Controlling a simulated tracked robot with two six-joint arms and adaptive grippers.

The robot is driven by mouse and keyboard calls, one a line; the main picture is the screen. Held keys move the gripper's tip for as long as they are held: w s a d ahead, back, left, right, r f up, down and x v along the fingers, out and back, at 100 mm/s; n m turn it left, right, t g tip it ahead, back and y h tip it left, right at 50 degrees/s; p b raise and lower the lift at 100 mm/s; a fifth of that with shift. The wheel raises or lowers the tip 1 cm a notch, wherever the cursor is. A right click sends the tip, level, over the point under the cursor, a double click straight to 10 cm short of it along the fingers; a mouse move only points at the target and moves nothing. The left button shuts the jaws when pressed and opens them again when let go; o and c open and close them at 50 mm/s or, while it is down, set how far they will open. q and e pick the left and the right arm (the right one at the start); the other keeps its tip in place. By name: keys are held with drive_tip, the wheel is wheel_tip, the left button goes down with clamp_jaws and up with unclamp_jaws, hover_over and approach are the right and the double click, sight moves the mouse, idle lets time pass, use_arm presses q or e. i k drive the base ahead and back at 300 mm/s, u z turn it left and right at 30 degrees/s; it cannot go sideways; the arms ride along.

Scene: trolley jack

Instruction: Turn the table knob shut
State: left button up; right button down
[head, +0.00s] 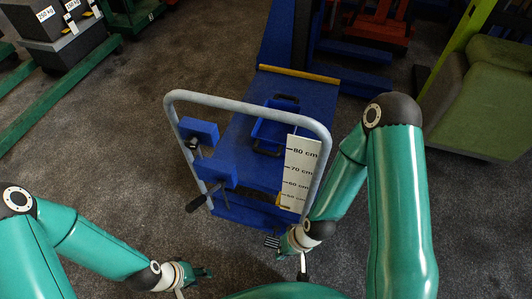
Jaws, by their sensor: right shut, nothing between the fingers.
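The blue lift table (237,120) stands in the middle of the head view, behind a grey tubular handle frame (245,101). A small dark knob-like part (193,143) sits by the upper blue box on the frame's left side. Its turned position is too small to tell. A black lever grip (197,203) sticks out lower left. My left gripper (203,273) is low in front of the trolley, apart from it; its finger opening is unclear. My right gripper (282,250) is shut and empty near the frame's lower right, its fingers partly hidden by the wrist.
A white height scale (300,172) is mounted at the frame's right side. A dark ribbed pedal-like part (272,241) is beside my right gripper.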

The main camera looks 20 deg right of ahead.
sight(191, 142)
drive_tip(key=u, duration=0.1)
drive_tip(key=k, duration=0.5)
drive_tip(key=u, duration=0.95)
drive_tip(key=i, duration=0.45)
drive_tip(key=u, duration=0.7)
drive_tip(key=i, duration=0.6)
drive_tip(key=z, duration=1.55)
